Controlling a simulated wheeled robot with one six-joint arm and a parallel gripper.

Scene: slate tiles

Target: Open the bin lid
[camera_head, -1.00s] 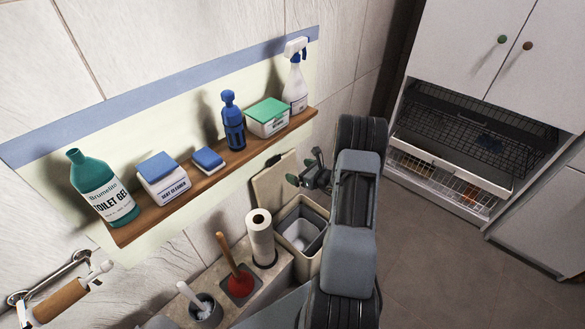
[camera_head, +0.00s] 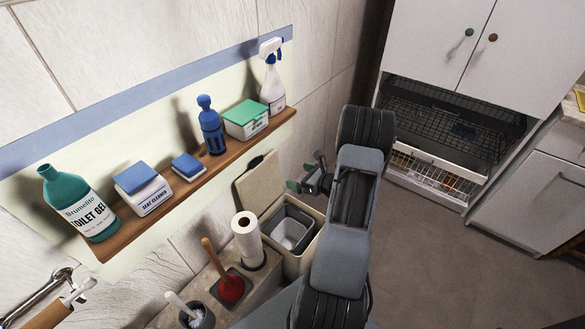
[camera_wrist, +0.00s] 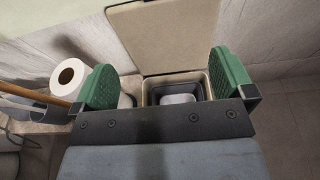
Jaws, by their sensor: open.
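The bin (camera_head: 301,217) stands against the wall below the shelf, a beige box with a dark inner bucket and a pale container visible inside. Its beige lid (camera_head: 259,184) is up, leaning back by the wall, so the bin's mouth is uncovered. In the wrist view the lid (camera_wrist: 165,38) rises behind the open bin (camera_wrist: 204,87). My gripper (camera_head: 306,187) is above the bin near the lid, apart from it as far as I can see. Its green fingers (camera_wrist: 170,80) are spread wide with nothing between them. My arm hides the bin's right side.
A paper towel roll (camera_head: 247,239), a red plunger (camera_head: 231,287) and a toilet brush (camera_head: 193,316) stand left of the bin. A wooden shelf (camera_head: 190,187) with several bottles and boxes is above. White cabinets (camera_head: 435,40) stand right; the floor (camera_head: 430,265) between is clear.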

